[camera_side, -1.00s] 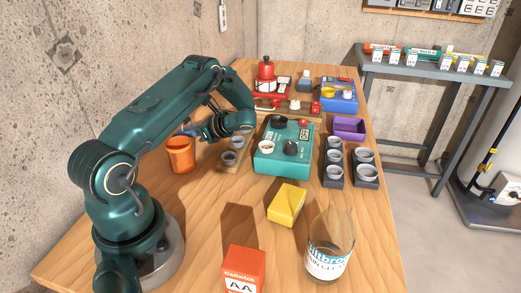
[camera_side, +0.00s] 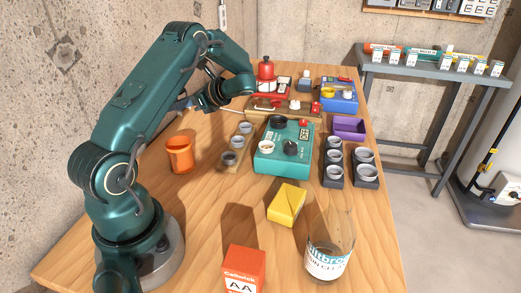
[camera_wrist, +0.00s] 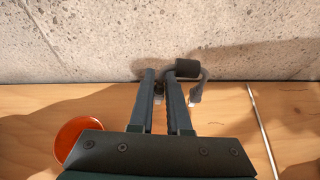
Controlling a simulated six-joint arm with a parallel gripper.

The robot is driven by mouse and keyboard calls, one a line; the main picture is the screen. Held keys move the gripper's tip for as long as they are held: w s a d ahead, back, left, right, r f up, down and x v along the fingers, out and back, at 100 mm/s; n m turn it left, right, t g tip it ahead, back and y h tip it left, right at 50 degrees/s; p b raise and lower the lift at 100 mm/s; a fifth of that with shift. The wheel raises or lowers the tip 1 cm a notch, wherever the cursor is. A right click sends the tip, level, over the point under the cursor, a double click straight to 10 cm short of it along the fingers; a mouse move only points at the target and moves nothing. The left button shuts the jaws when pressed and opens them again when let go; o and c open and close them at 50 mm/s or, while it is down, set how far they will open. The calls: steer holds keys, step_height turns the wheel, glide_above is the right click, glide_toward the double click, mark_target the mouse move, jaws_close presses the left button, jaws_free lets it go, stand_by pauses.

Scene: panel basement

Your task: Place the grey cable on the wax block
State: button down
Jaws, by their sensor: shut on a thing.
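The grey cable (camera_wrist: 204,83) shows in the wrist view as a short bent length with a dark sleeve and a pale end, at my fingertips. My gripper (camera_wrist: 159,88) is shut on it. In the side view my gripper (camera_side: 184,104) is raised over the back left of the table, near the wall, and the cable is too small or hidden to make out. The yellow wax block (camera_side: 287,204) lies on the table at front centre, well away from my gripper, with nothing on its top.
An orange cup (camera_side: 180,155) stands below my gripper, with a wooden cup holder (camera_side: 228,160) beside it. A teal device (camera_side: 284,150) stands between them and the dark cup racks (camera_side: 334,181). A glass jar (camera_side: 330,250) and an orange box (camera_side: 245,268) stand in front.

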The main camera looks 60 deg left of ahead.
steer(key=s+d+f+n+g+h, duration=0.1)
steer(key=s+d+n+g+h, duration=0.5)
steer(key=s, duration=0.4)
steer(key=s+d+n+t+h, duration=0.1)
steer(key=d+n+h, duration=0.6)
steer(key=h, duration=0.1)
steer(key=w+d+r+n+t+h, duration=0.3)
steer(key=w+d+n+t+h, duration=0.25)
steer(key=w+n+t, duration=0.35)
steer(key=w+d+r+n+t+h, duration=0.3)
steer(key=w+d+n+t+h, duration=0.25)
steer(key=w, duration=0.45)
steer(key=g+y, duration=0.1)
glide_above(296, 195)
steer(key=shift+n, duration=0.35)
step_height(296, 195, down, 6)
steer(key=shift+f, duration=2.25)
steer(key=shift+f, duration=0.15)
